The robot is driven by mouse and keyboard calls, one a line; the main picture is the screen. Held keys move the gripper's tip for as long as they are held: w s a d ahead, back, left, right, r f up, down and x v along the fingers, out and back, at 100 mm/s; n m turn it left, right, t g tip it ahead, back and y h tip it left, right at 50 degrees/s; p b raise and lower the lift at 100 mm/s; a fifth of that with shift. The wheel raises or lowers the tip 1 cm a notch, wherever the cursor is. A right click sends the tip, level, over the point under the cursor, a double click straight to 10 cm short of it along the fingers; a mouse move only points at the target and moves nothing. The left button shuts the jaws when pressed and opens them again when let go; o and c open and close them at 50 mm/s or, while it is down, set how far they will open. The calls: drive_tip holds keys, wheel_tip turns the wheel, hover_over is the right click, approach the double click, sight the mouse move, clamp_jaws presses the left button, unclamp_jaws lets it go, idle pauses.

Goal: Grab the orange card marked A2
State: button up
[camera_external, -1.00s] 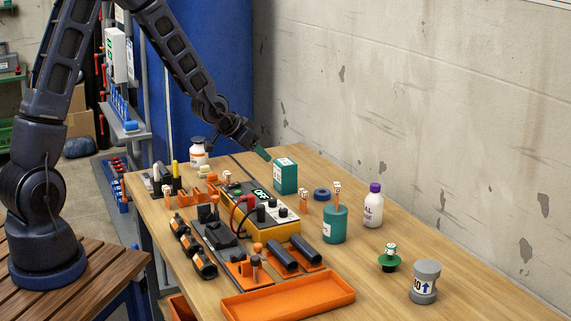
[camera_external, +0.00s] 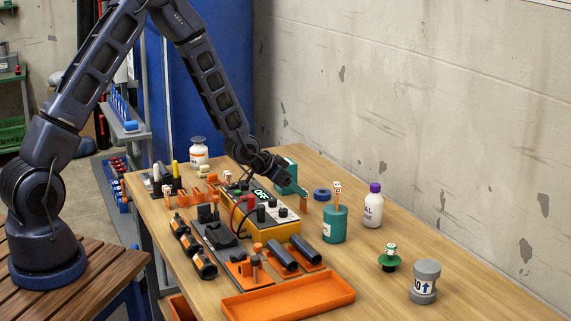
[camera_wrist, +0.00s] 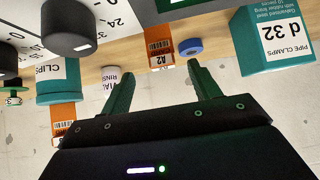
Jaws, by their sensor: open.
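The orange card marked A2 (camera_wrist: 159,50) is upside down in the wrist view, just beyond the space between my fingertips. In the external view its orange lower part (camera_external: 304,208) shows beside the yellow power unit (camera_external: 275,236), with its top hidden by my gripper. My gripper (camera_wrist: 160,78) is open and empty, its two green fingers apart on either side of the card's line. In the external view my gripper (camera_external: 300,191) is low over the far side of the power unit. Whether the fingers touch the card cannot be told.
A teal clamp box (camera_wrist: 272,48) and a blue ring (camera_wrist: 190,46) are near the card. A teal clips tin (camera_external: 335,226) holds another orange card (camera_external: 337,193). A white bottle (camera_external: 373,210) stands to the right. An orange tray (camera_external: 290,300) lies in front.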

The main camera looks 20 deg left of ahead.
sight(303, 201)
drive_tip(key=shift+x, duration=2.7)
drive_tip(key=shift+w+a, duration=0.1)
drive_tip(key=shift+w, duration=0.05)
drive_tip(key=c, duration=1.1)
